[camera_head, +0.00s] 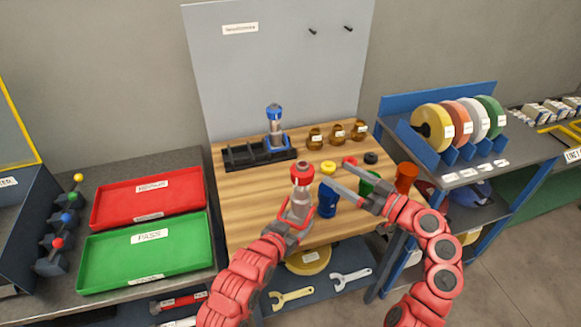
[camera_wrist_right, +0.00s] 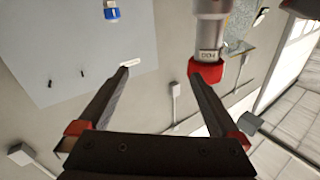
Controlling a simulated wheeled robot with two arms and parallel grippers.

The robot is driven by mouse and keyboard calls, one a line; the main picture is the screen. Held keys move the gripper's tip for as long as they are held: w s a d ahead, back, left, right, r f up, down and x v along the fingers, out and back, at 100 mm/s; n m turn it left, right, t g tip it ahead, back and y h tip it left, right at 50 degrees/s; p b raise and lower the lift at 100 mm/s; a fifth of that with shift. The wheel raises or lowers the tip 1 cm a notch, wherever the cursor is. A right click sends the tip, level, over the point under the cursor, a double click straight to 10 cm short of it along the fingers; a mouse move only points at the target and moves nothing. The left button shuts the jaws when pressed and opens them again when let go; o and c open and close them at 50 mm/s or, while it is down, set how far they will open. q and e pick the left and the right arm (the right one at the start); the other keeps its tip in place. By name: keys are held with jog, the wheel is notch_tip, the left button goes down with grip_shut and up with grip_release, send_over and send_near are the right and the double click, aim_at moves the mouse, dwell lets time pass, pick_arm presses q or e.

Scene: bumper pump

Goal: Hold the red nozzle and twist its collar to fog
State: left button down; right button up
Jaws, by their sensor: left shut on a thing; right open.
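The red nozzle (camera_head: 300,196) has a red collar on top of a clear-grey body. In the right wrist view the nozzle's grey body (camera_wrist_right: 211,28) and red collar (camera_wrist_right: 207,73) appear upside down, just beyond the right-hand finger's tip. Its small label is not clearly legible. Whether that finger touches the collar I cannot tell.
A blue-collared nozzle (camera_head: 275,126) stands in the black rack (camera_head: 245,156) at the back. A blue cup (camera_head: 327,200), a green cup (camera_head: 369,184) and an orange cup (camera_head: 405,178) stand near my right gripper. Red tray (camera_head: 120,205) and green tray (camera_head: 110,262) lie left.

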aim_at(302, 173)
jog(key=s+a+r+n+g+y, duration=0.2)
jog(key=s+n+g, duration=0.2)
jog(key=s, duration=0.1)
jog(key=x, duration=1.2)
jog(key=shift+r+n, duration=0.35)
jog(key=shift+n, duration=0.05)
jog(key=shift+a, duration=0.15)
jog(key=c, duration=1.4)
